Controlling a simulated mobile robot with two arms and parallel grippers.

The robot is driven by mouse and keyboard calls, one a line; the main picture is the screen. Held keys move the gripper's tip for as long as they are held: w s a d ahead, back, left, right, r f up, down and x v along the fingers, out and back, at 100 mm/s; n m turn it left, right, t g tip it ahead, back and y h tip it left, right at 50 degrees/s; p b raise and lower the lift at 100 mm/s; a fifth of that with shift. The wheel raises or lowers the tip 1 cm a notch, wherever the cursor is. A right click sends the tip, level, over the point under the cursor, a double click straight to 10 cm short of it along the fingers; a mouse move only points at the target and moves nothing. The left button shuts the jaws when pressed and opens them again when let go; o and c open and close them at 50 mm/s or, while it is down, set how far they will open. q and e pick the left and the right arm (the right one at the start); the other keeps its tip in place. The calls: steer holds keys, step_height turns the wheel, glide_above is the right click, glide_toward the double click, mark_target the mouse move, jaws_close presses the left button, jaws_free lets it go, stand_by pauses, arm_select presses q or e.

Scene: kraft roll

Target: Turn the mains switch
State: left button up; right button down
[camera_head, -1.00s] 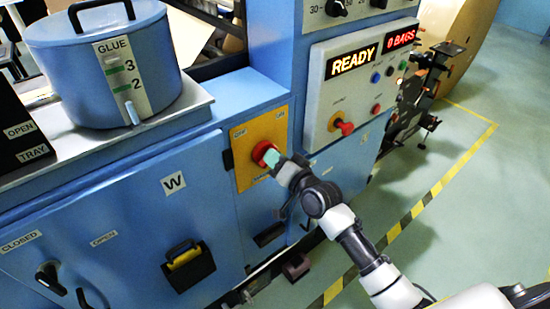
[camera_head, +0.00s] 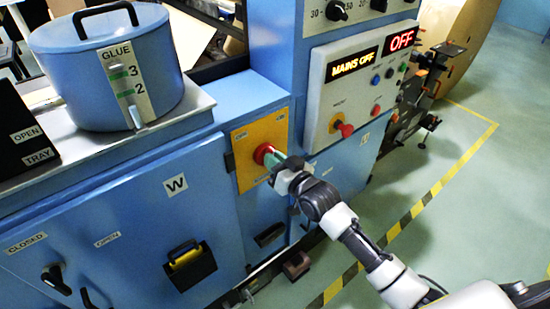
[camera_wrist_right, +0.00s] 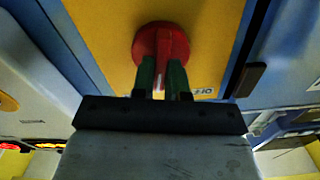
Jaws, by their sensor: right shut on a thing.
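The mains switch is a red rotary knob (camera_head: 265,153) on a yellow plate (camera_head: 245,170) on the front of the blue machine. My right gripper (camera_head: 277,160) is at the knob, with its green fingertips on the knob's handle. In the right wrist view the red knob (camera_wrist_right: 152,42) sits between the two green fingers of my right gripper (camera_wrist_right: 162,72), which is shut on it. The display (camera_head: 352,66) reads "MAINS OFF", and the smaller display (camera_head: 402,40) reads "OFF". My left gripper is not in view.
A blue glue pot (camera_head: 105,65) stands on the ledge at the left. The control panel (camera_head: 330,105) with a red-yellow knob (camera_head: 344,129) and small buttons is right of the switch. A door with a black-yellow handle (camera_head: 188,262) is below left. Floor at right is open.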

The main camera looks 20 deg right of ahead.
steer(key=n, duration=0.7)
steer(key=n+p, duration=0.1)
steer(key=n, duration=0.3)
steer(key=shift+s+a+f, duration=0.1)
steer(key=shift+a, duration=0.15)
steer(key=shift+n, duration=0.4)
steer(key=c, duration=1.1)
jaws_free()
steer(key=shift+c, duration=0.2)
steer(key=shift+s, duration=0.1)
steer(key=b+v, duration=0.2)
steer(key=v, duration=0.8)
steer(key=shift+s, duration=0.3)
